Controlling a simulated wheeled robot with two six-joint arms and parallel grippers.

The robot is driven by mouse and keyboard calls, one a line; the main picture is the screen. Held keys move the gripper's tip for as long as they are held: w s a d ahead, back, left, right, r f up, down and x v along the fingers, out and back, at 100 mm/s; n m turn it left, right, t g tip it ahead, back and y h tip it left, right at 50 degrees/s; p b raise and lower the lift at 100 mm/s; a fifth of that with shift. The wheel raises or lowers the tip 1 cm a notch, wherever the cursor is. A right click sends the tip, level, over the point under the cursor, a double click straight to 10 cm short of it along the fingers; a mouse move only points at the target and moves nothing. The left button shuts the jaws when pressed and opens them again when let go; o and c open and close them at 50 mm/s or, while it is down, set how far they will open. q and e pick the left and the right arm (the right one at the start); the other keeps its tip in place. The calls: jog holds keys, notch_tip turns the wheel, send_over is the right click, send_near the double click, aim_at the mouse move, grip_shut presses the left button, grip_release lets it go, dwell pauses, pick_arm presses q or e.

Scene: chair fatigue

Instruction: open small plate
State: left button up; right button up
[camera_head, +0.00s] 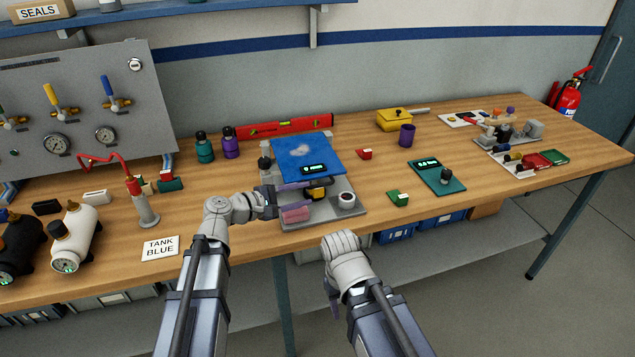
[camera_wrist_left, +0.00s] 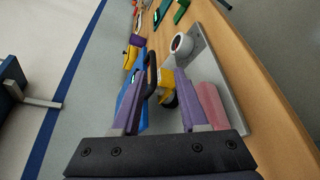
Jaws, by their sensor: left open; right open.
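A blue plate (camera_head: 300,157) with a pale patch and a small lit display on its front edge lies over a grey device base (camera_head: 330,213) on the bench. Its edge also shows in the left wrist view (camera_wrist_left: 143,121). A black handle (camera_wrist_left: 151,75) and a yellow part (camera_wrist_left: 172,82) are at the front of the plate. My left gripper (camera_head: 305,196) is open at the plate's front; in the left wrist view its fingers (camera_wrist_left: 158,100) stand on either side of the handle, apart from each other. My right gripper (camera_head: 332,300) hangs in front of the bench edge, away from the device.
A pink roller (camera_head: 295,213) and a white ring-shaped part (camera_head: 346,199) sit on the device base. A red level (camera_head: 285,126) lies behind. Teal and purple bottles (camera_head: 230,143) stand at back left. A green scale (camera_head: 437,176) lies to the right. A sign (camera_head: 160,248) lies front left.

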aim_at(319, 186)
pick_arm(q)
jog(key=shift+w+a+r+n, duration=0.3)
jog(key=shift+w+a, duration=0.1)
jog(key=shift+b+x, duration=0.85)
jog(key=shift+x, duration=3.05)
grip_shut()
jog(key=shift+s, duration=0.1)
jog(key=shift+d, duration=0.1)
